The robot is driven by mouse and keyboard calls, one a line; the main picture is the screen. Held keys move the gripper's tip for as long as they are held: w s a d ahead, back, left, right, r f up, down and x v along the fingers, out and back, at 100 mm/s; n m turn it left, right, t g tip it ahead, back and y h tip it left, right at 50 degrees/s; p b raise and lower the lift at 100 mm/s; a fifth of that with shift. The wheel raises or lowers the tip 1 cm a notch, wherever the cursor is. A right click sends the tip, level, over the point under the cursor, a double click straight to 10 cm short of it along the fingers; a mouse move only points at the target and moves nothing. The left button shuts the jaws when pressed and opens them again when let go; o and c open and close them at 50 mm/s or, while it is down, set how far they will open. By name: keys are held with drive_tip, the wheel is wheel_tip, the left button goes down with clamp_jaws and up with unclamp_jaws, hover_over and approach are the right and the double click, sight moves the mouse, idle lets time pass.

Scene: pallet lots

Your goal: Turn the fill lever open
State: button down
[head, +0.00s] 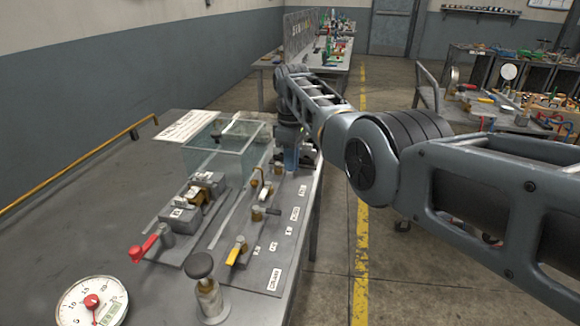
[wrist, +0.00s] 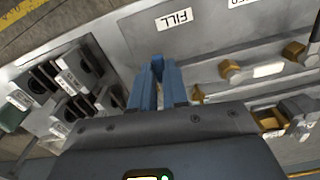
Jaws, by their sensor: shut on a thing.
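My gripper (wrist: 158,68) has its blue fingers close together, shut on the fill lever, at the panel beside the white FILL label (wrist: 174,19) in the wrist view. The lever itself is almost wholly hidden between and under the fingers, so its angle cannot be told. In the head view my gripper (head: 291,160) is at the far right end of the bench panel, past the glass tank, and my wrist hides the lever there too.
On the bench (head: 105,215) are a clear tank (head: 222,150), a red-handled lever (head: 144,248), a yellow-handled valve (head: 236,250), a black knob (head: 199,265) and a round dial gauge (head: 92,303). In the wrist view, brass fittings (wrist: 230,70) stand right of my fingers.

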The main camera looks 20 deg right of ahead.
drive_tip(key=shift+w+d+r+n+b, duration=0.15)
drive_tip(key=shift+w+n+b, duration=0.1)
drive_tip(key=shift+n+b, duration=0.4)
drive_tip(key=shift+n, duration=0.25)
drive_tip(key=c, duration=1.4)
unclamp_jaws()
wheel_tip(320, 180, up, 8)
drive_tip(key=shift+f, duration=0.2)
